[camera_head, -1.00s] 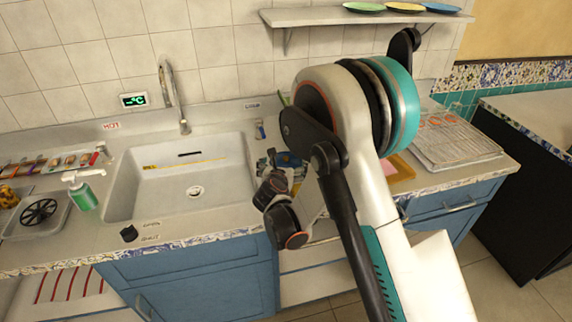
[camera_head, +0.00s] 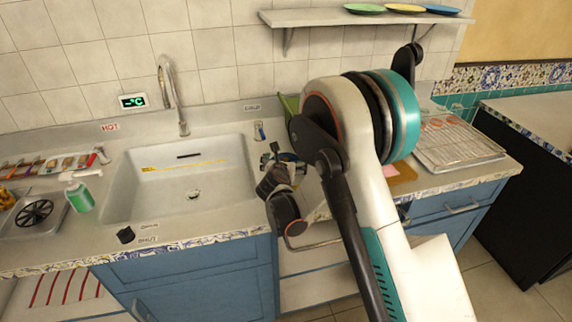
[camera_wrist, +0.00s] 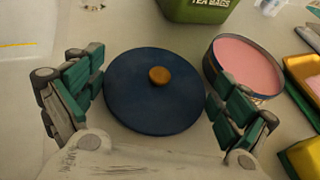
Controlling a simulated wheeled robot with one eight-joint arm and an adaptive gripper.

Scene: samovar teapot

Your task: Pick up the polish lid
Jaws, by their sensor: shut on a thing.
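The polish lid (camera_wrist: 150,105) is a dark blue disc with an orange knob in the middle of the wrist view. My gripper (camera_wrist: 160,80) has its green and grey fingers at the lid's left and right sides and is shut on it. In the head view my gripper (camera_head: 280,160) is over the counter right of the sink; the lid cannot be made out clearly there. An open round tin (camera_wrist: 245,67) with a pink surface stands just right of the lid, beside the right finger. Whether the lid is clear of the counter cannot be told.
A green tea bags box (camera_wrist: 198,10) stands beyond the lid. Yellow and green items (camera_wrist: 305,75) lie at the right edge. The sink (camera_head: 120,190) is left of my gripper, with a tap (camera_head: 170,95) behind. A shelf with plates (camera_head: 365,15) hangs above.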

